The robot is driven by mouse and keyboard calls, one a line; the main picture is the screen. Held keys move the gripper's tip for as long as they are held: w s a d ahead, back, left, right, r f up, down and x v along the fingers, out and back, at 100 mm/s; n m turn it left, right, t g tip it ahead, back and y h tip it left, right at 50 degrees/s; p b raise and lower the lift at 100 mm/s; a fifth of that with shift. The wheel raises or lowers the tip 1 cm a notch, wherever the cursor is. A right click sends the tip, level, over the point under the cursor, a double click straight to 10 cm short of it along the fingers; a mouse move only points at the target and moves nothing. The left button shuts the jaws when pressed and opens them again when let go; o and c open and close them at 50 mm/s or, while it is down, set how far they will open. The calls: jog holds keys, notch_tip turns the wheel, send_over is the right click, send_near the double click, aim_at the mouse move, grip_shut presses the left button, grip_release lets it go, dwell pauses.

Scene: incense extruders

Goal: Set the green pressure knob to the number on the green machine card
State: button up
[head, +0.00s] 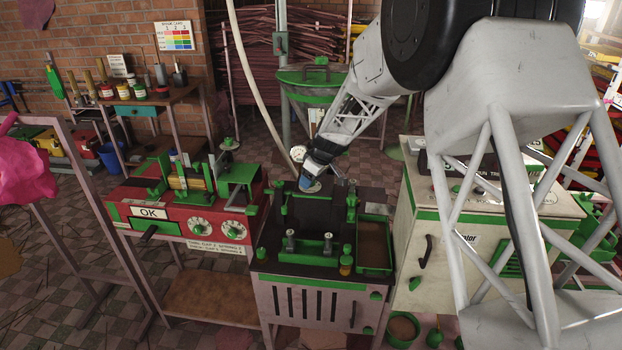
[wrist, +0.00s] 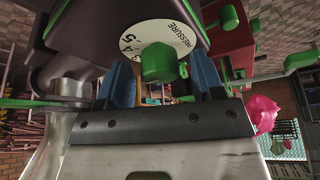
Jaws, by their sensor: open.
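The green pressure knob (wrist: 158,63) sits on a white dial marked PRESSURE (wrist: 185,32) in the wrist view. The dial's few visible numbers are partly covered by the knob and hard to read. My gripper (wrist: 161,68) is open, with one blue finger on each side of the knob; I cannot tell whether they touch it. In the head view my gripper (head: 307,180) is over the back of the dark-topped machine (head: 310,290), hiding the knob. A card with red, yellow and green rows (head: 174,36) hangs on the brick wall; its figures are too small to read.
A red machine (head: 180,215) with an OK sign and two white dials stands to the left. A cream cabinet (head: 440,255) stands close on the right. Green posts and a brown-filled tray (head: 375,242) crowd the dark machine's top.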

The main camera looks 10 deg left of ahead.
jog(key=v, duration=0.7)
jog(key=shift+r, duration=0.3)
jog(key=shift+d, duration=0.15)
jog(key=s+d+r+m+h, duration=0.1)
jog(key=s+d+r+m, duration=0.1)
jog(key=s+d+r, duration=0.35)
jog(key=s+d+r+m, duration=0.25)
jog(key=s+d, duration=0.35)
jog(key=s, duration=0.5)
jog(key=s+d+r+m+h, duration=0.1)
jog(key=s+d+r+m, duration=0.1)
jog(key=s+d+r, duration=0.5)
jog(key=s+d+f+m+h, duration=0.1)
jog(key=s+d+m, duration=0.2)
jog(key=s, duration=1.1)
jog(key=s+d+f+m+h, duration=0.1)
jog(key=s+d, duration=0.4)
jog(key=s, duration=0.9)
jog(key=f+m, duration=0.1)
jog(key=m, duration=0.1)
jog(key=shift+d+f+m+t, duration=0.25)
jog(key=shift+d+m+t, duration=0.1)
jog(key=shift+d+t, duration=0.05)
